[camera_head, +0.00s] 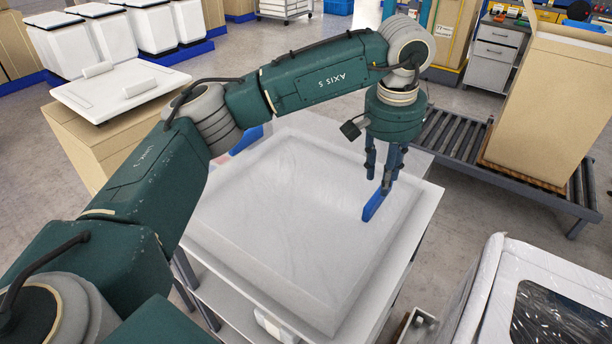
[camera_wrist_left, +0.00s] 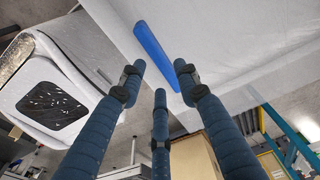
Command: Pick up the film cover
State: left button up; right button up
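A translucent film cover (camera_head: 290,215) lies over a pale, square box-like form on a white table. A blue strip (camera_head: 375,204) sits at its right side, and another blue strip (camera_head: 246,140) shows at its far left, partly behind my arm. My left gripper (camera_head: 386,183) points down over the right side, close to the near blue strip. In the left wrist view its three fingers (camera_wrist_left: 159,78) are spread with nothing between them. The blue strip (camera_wrist_left: 153,50) lies just beyond the fingertips there; I cannot tell whether they touch it. My right gripper is not in view.
A roller conveyor (camera_head: 450,145) with a tall cardboard box (camera_head: 550,105) stands at the right. A white wrapped unit (camera_head: 480,290) is at the lower right. A cardboard box with a white lid (camera_head: 120,90) stands at the left. Grey floor is free behind the table.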

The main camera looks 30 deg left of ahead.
pick_arm(q)
jog(key=shift+f, duration=0.35)
jog(key=f+p, duration=0.1)
jog(key=f, duration=0.2)
jog(key=f+p, duration=0.1)
jog(key=f, duration=0.1)
jog(key=shift+w+d+p, duration=0.1)
jog(key=shift+w+p, duration=0.25)
jog(key=shift+w, duration=0.05)
jog(key=shift+f, duration=0.3)
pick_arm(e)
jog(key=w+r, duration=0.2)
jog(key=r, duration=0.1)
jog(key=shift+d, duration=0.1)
pick_arm(q)
grip_shut()
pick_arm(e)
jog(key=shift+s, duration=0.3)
